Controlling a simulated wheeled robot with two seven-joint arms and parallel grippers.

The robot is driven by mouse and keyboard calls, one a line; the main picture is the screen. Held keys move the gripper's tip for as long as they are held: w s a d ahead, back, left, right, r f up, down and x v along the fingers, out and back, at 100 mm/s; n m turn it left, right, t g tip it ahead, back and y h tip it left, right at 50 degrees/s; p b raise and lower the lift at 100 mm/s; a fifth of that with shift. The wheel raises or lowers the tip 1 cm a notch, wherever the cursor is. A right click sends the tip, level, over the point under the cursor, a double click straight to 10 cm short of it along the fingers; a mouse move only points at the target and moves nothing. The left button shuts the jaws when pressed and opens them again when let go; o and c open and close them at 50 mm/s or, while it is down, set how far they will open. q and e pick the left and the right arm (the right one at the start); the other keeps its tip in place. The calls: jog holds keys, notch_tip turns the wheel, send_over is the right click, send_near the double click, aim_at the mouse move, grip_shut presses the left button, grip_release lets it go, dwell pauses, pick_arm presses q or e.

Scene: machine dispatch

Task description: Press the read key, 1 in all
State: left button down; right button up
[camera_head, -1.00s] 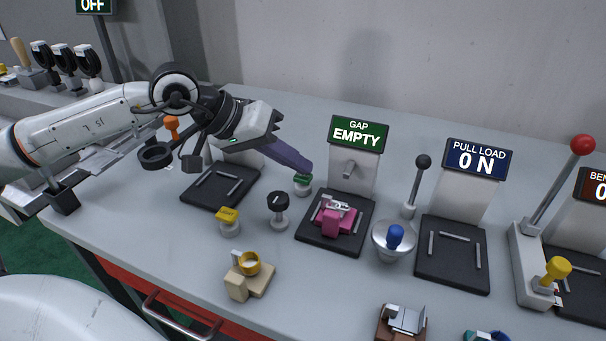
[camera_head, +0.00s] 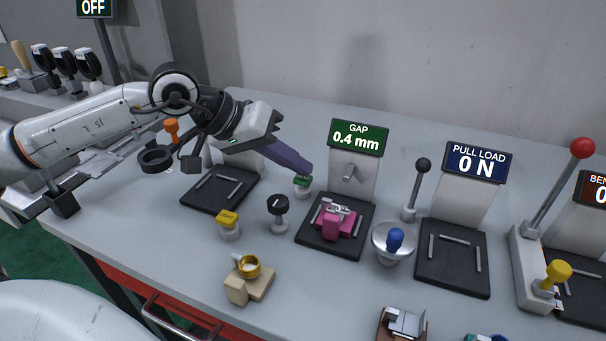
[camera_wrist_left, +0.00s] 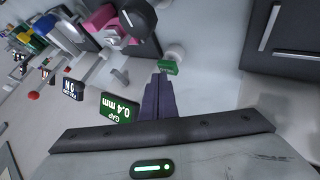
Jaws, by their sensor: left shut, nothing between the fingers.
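The green-topped key (camera_head: 302,183) stands on a pale round base left of the gap station. It also shows in the left wrist view (camera_wrist_left: 168,67). My left gripper (camera_head: 308,169) is shut and empty, its purple fingers pointing down at the key, with the tips at or just above its green top; I cannot tell if they touch. The gap display (camera_head: 358,138) reads 0.4 mm, and it also shows in the left wrist view (camera_wrist_left: 119,107). Below it a pink part (camera_head: 335,222) with a metal piece sits on a black plate (camera_head: 313,238). My right gripper is not in view.
A black knob (camera_head: 278,203) and a yellow-topped key (camera_head: 228,220) stand left of the pink part. A blue knob (camera_head: 395,238) in a metal dish stands to its right. The pull load display (camera_head: 478,160) reads 0 N. A gold ring part (camera_head: 249,266) sits near the front edge.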

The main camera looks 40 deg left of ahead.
aim_at(296, 179)
pick_arm(q)
jog(key=shift+r, duration=0.55)
jog(key=shift+r+p, duration=1.85)
jog(key=shift+r, duration=0.7)
jog(key=shift+f, duration=0.1)
